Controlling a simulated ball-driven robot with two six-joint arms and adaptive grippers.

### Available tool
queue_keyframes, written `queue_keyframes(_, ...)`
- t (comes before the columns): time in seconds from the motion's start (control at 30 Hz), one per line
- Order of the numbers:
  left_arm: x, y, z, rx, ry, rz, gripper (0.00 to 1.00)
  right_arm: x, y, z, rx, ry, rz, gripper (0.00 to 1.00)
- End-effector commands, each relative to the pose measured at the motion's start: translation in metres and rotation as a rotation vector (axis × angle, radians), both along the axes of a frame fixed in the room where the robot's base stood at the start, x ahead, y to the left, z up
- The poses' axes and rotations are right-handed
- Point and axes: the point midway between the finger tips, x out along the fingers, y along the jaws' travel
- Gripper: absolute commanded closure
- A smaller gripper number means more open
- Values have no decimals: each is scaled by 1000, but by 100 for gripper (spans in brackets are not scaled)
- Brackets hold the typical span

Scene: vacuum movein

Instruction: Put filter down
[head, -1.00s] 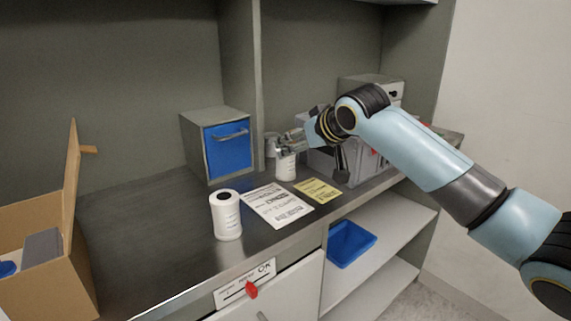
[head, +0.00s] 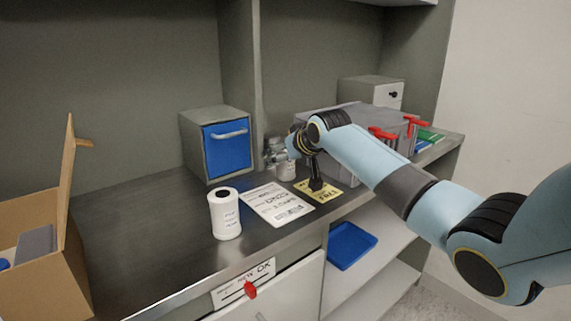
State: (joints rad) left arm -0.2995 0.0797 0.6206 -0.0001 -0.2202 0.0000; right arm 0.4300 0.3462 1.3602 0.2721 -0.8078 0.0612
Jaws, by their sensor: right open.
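My left gripper is not in view.
Printed white paper (head: 277,204) and a yellow note (head: 330,192) lie on the counter. A grey box with a blue front (head: 226,150) stands behind. A grey case with red latches (head: 384,134) is at right, an open cardboard box (head: 45,285) at left.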

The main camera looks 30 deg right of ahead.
Motion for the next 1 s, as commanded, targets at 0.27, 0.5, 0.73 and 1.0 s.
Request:
queue_keyframes(0.27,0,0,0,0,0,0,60,0,0,0,0,1,0,55)
queue_keyframes(0.5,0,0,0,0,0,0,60,0,0,0,0,1,0,86)
queue_keyframes(0.73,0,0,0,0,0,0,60,0,0,2,0,-1,0,93)
queue_keyframes(1.0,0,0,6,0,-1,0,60,1,0,47,-2,-7,1,93)
